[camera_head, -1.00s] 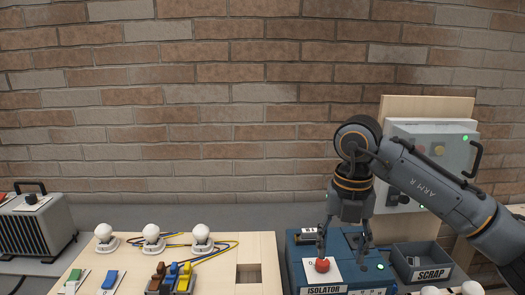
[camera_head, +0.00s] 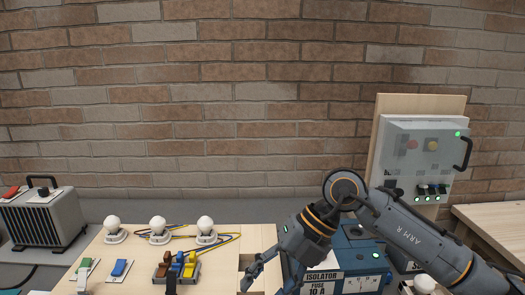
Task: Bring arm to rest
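My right arm (camera_head: 405,232) comes in from the right and bends down toward the bench. Its gripper (camera_head: 273,276) points down and left, with its fingers spread apart and nothing seen between them. It is in front of the left edge of the blue isolator box (camera_head: 357,258), over the light wood board's right part. The wrist and forearm hide much of the box's top, and its red knob is not visible. My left gripper is not in view.
The wood board (camera_head: 213,272) carries several white bulbs (camera_head: 158,227), wires, coloured connectors (camera_head: 177,266) and switches (camera_head: 118,268). A grey heater-like unit (camera_head: 43,220) stands at left. A control panel (camera_head: 424,155) with a green light stands behind the arm. A wooden surface (camera_head: 490,222) is at far right.

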